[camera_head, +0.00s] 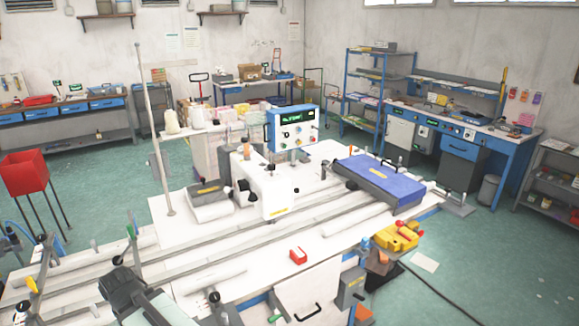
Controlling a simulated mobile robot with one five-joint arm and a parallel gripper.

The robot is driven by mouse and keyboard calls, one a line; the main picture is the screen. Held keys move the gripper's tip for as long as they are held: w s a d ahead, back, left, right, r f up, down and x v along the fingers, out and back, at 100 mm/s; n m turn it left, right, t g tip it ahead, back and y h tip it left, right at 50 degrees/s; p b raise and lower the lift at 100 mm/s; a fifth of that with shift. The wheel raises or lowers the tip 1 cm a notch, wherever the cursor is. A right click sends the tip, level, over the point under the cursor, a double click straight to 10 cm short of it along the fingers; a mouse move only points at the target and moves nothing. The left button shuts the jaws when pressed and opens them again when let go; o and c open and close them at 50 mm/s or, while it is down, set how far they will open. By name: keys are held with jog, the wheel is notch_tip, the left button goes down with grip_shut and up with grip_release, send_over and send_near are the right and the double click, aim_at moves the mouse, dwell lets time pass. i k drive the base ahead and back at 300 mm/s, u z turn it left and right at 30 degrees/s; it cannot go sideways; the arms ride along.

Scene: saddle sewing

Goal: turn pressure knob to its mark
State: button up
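A blue-framed control panel (291,129) stands at the back of the white sewing table. It has a small lit display and several small knobs or buttons on its pale face. I cannot tell which of them is the pressure knob, and no mark can be read at this size. The white sewing machine (268,193) stands in front of the panel. A dark part that looks like my gripper (123,282) is at the bottom edge, left of centre, far from the panel. Its fingers cannot be made out.
A blue-topped box (378,183) lies on the table's right side. A thin upright pole (154,130) stands at the left. Rails cross the table. Green floor is open at right.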

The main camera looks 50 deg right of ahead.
aim_at(270, 166)
jog(key=z, duration=0.15)
jog(key=i, duration=1)
jog(key=u, duration=0.05)
